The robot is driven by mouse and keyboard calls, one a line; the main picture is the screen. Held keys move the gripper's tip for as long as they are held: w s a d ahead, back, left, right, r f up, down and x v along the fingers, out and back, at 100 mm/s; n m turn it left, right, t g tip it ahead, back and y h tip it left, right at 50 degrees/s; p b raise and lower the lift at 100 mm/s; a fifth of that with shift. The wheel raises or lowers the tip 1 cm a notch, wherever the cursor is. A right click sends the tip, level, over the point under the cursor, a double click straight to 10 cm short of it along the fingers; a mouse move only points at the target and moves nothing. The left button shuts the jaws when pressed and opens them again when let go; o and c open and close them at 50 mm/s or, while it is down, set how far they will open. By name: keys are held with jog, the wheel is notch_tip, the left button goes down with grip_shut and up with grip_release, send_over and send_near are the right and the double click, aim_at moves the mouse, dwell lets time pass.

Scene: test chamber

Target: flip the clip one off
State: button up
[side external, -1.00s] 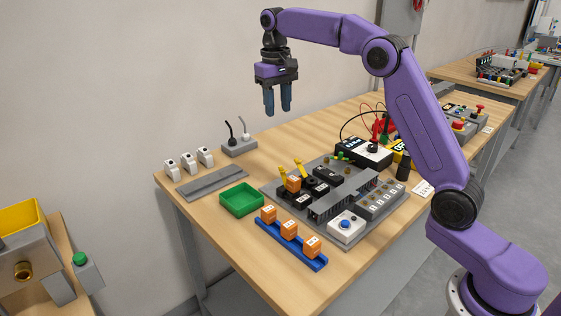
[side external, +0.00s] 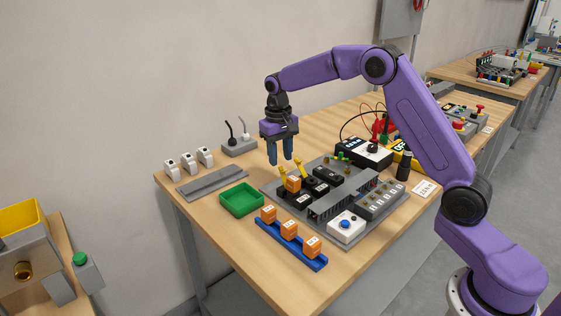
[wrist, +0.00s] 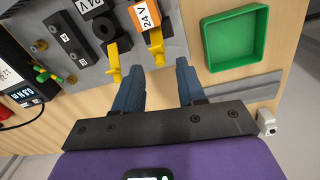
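Two yellow clips stand up from the sockets on the grey panel (side external: 347,211). One clip (wrist: 155,47) is beside an orange 24V block (wrist: 147,14); the other clip (wrist: 113,62) is at a black socket (wrist: 104,28). I cannot read which clip is number one. In the side view the clips (side external: 283,167) (side external: 297,168) rise behind the orange block (side external: 293,184). My gripper (side external: 280,162) points down just above and behind them. Its two blue fingers are open and empty, and in the wrist view the gap (wrist: 158,68) lies near the clip beside the orange block.
A green tray (side external: 262,205) is left of the panel. A blue rail (side external: 276,238) with orange blocks lies in front. A grey cable duct (side external: 340,203) crosses the panel. Grey stands with white switches (side external: 188,165) and levers (side external: 240,147) are at the back left.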

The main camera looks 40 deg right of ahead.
aim_at(285, 177)
jog(key=shift+f, duration=1.3)
jog(key=shift+c, duration=0.3)
grip_shut()
jog(key=shift+w+a+f+g, duration=0.1)
jog(key=shift+w+f+g, duration=0.25)
jog(key=shift+w, duration=0.25)
jog(key=shift+w+f+g, duration=0.25)
jog(key=shift+w+f, duration=0.05)
jog(key=shift+w, duration=0.25)
jog(key=shift+o, duration=0.3)
grip_release()
